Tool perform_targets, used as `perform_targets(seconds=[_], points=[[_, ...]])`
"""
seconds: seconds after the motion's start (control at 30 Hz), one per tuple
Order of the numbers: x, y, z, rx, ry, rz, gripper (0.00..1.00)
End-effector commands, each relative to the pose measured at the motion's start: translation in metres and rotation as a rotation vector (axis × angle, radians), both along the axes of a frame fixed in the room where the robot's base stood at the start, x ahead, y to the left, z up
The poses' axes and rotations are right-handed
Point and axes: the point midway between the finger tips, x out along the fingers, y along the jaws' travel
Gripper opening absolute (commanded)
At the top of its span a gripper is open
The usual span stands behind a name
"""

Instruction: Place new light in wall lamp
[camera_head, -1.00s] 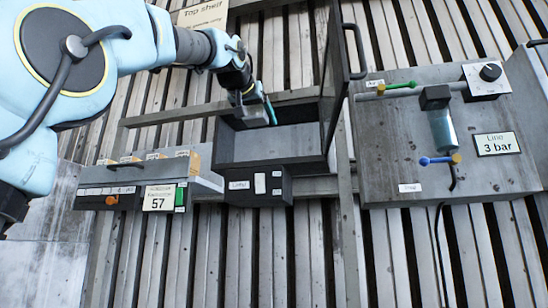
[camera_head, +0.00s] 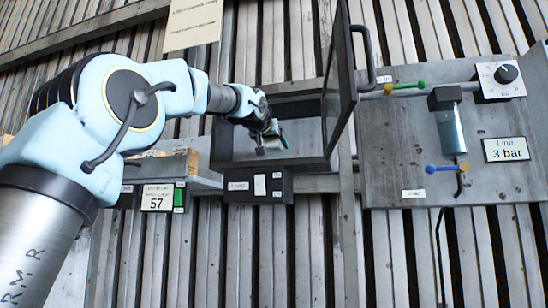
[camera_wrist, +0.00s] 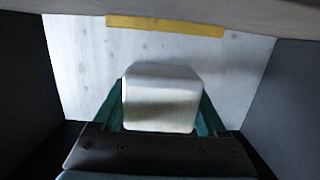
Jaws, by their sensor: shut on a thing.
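My gripper (camera_head: 280,143) is inside the open, dark-walled box (camera_head: 310,166) in the head view. Its green fingers are shut on a pale grey-white block (camera_wrist: 160,98) with bevelled upper corners, held between them in the wrist view. The block also shows small, partly hidden by my gripper, in the head view (camera_head: 268,144). Whether it touches the box's inside surface I cannot tell. I see nothing that I can make out as a wall lamp or a light.
The box's dark door (camera_head: 341,75) stands open at its right. A yellow strip (camera_wrist: 165,25) lies ahead of the block. A shelf with a "57" display (camera_head: 158,198) is left.

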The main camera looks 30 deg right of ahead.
Motion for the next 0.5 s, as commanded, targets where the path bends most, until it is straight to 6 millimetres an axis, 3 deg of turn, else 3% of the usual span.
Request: perform_targets(seconds=[0.3, 0.5], points=[[-0.001, 0.001, -0.031, 0.001, 0.001, 0.001, 0.15], [0.003, -0.002, -0.039, -0.001, 0.001, 0.001, 0.15]])
